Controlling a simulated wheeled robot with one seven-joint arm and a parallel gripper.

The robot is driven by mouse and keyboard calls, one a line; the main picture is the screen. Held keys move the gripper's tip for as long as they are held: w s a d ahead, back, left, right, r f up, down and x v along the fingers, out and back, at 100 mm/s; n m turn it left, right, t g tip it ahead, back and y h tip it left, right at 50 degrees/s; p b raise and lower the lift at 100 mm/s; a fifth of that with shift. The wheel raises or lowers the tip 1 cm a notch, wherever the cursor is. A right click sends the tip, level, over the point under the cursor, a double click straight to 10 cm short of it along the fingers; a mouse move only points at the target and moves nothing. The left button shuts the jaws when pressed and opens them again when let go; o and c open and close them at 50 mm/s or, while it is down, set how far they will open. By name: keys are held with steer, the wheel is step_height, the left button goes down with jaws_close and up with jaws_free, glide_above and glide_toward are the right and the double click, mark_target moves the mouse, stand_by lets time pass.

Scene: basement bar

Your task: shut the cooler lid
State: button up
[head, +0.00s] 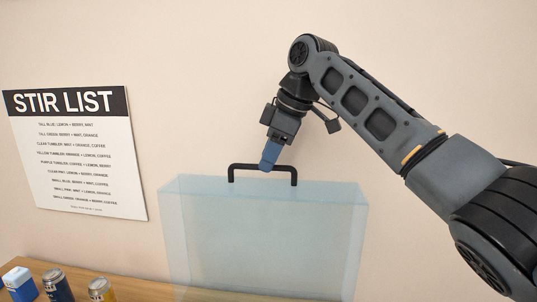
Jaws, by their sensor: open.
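The cooler lid (265,235) is a translucent pale-blue panel that stands upright in the lower middle of the head view, raised rather than lying flat. A black bar handle (245,166) rises from its top edge. The gripper is open and holds nothing that I can see. The cooler's body is below the picture's lower edge or hidden.
A wooden surface (135,288) runs along the bottom left. On it stand a blue and white container (20,283), a dark blue jar (57,288) and a yellow jar (102,290). A STIR LIST sign (80,160) hangs on the plain wall behind.

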steer(key=shift+a+f, duration=0.1)
steer(key=shift+f, duration=0.25)
steer(key=shift+c, duration=0.4)
jaws_close()
